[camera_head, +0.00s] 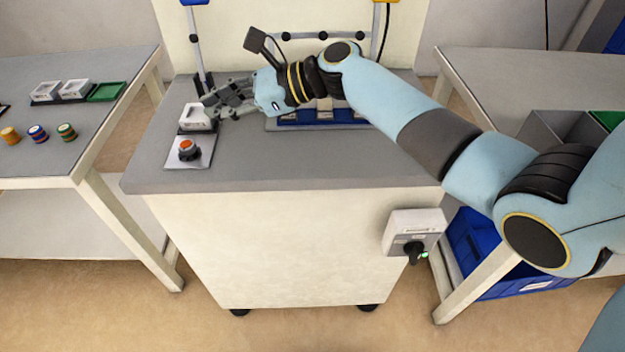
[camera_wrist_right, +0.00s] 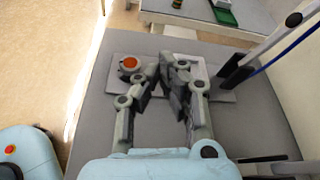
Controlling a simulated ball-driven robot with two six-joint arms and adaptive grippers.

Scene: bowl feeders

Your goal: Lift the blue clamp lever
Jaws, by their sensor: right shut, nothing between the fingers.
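A blue piece (camera_head: 194,2) sits at the top edge of the head view, on the left post, and is mostly cut off. I cannot tell whether it is the blue clamp lever; no other lever shows clearly. My right gripper (camera_head: 210,103) reaches in from the right, low over the left back of the grey worktop, beside a white block fixture (camera_head: 193,120). In the wrist view its fingers (camera_wrist_right: 169,74) are together and empty, partly covering the fixture. My left gripper is not in view.
An orange button (camera_head: 188,149) stands on a plate in front of the fixture. A blue tray (camera_head: 325,118) lies behind my right forearm. Posts (camera_head: 197,50) rise at the back. The worktop's front middle (camera_head: 290,165) is clear. Side tables (camera_head: 70,125) flank it.

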